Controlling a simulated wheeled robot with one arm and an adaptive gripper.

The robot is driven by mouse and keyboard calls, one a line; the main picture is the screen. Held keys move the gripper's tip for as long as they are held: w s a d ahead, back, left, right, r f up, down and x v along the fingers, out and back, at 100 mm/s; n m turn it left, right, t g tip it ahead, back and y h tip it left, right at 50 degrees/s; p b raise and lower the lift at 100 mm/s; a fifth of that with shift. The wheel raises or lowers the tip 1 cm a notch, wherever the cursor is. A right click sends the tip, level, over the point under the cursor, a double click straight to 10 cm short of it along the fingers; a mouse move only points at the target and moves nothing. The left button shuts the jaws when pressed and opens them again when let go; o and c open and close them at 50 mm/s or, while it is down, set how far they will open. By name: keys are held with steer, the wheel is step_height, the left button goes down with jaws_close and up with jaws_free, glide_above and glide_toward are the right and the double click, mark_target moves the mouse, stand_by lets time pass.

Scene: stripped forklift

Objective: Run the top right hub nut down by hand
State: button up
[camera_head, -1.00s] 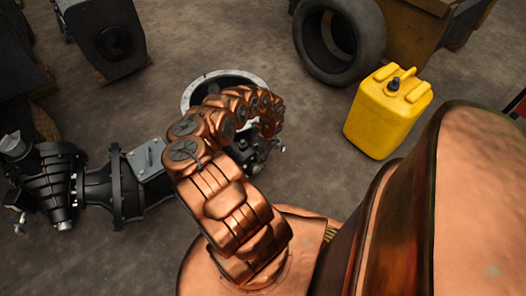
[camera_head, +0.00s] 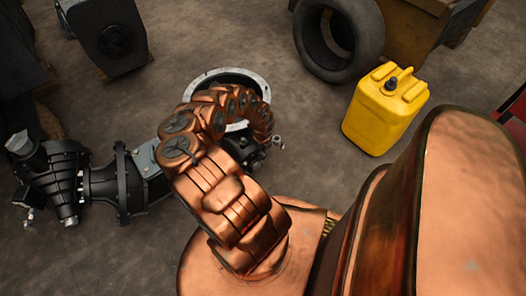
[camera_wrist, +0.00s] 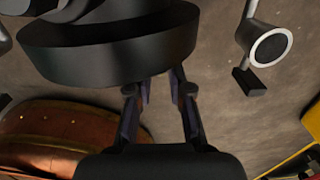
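A black axle assembly (camera_head: 118,187) lies on the floor at the left in the head view, with a pale round flange ring (camera_head: 226,76) beyond my arm. My copper arm covers much of the part near the ring, and my gripper is hidden there. In the wrist view my gripper (camera_wrist: 157,84) points up the picture with its two fingers apart and bare floor between them. Its fingertips reach the lower edge of a thick black round part (camera_wrist: 110,50); I cannot tell whether they touch it. I cannot make out any hub nut in either view.
A yellow jerrycan (camera_head: 385,110) stands on the floor right of the arm. A tyre (camera_head: 338,40) lies behind it by a brown crate. A black box-shaped unit (camera_head: 105,35) stands at the back left. A grey cylindrical fitting (camera_wrist: 268,42) shows at upper right in the wrist view.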

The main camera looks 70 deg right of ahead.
steer(key=shift+s+d, duration=0.1)
steer(key=shift+d, duration=0.05)
jaws_close()
steer(key=shift+s+d+f+y+b, duration=0.15)
steer(key=shift+y+b, duration=0.15)
steer(key=shift+b, duration=0.45)
steer(key=t+y+b, duration=0.1)
steer(key=b, duration=0.2)
steer(key=shift+f, duration=0.1)
steer(key=shift+y+b, duration=0.35)
steer(key=shift+y, duration=0.15)
steer(key=shift+r+t, duration=0.25)
steer(key=shift+t, duration=0.05)
steer(key=shift+a, duration=0.25)
steer(key=shift+o, duration=2.4)
jaws_free()
steer(key=shift+w, duration=0.2)
steer(key=shift+r, duration=0.1)
